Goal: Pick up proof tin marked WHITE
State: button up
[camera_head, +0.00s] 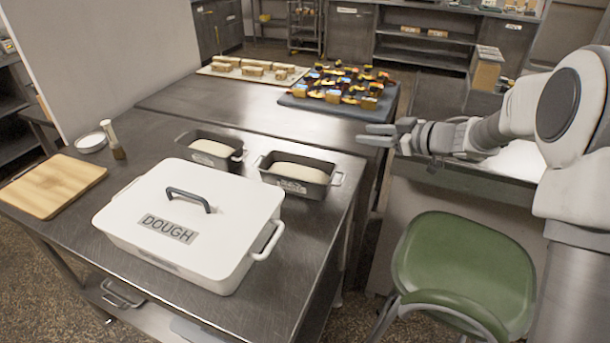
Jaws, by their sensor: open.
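Two dark proof tins with pale dough in them stand on the steel table behind the white box. I cannot read that label, so I cannot tell which tin is marked WHITE. The left tin's front is partly hidden by the white box. My gripper (364,135) is open and empty, pointing left, to the right of and beyond the right tin, apart from it.
A white lidded box marked DOUGH (125,222) fills the table's front. Behind are a pastry tray (340,108) and a loaf board (222,72). A green chair (465,265) stands right.

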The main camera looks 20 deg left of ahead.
jog(key=s+a+f+n+g+y, duration=0.25)
jog(key=s+f+g, duration=0.2)
jog(key=f, duration=0.35)
jog(key=g+b, duration=0.1)
jog(key=b, duration=0.1)
send_near(290, 177)
jog(key=shift+h, duration=0.45)
jog(key=x, duration=0.5)
jog(key=shift+w+a+r, duration=0.1)
jog(key=shift+w+r, duration=0.25)
jog(key=shift+r, duration=0.1)
jog(key=x, duration=0.1)
jog(key=b+x, duration=0.1)
jog(key=x, duration=0.3)
jog(key=shift+s+a+f, duration=0.1)
jog(key=shift+s+f, duration=0.15)
grip_shut()
jog(key=shift+r, duration=0.15)
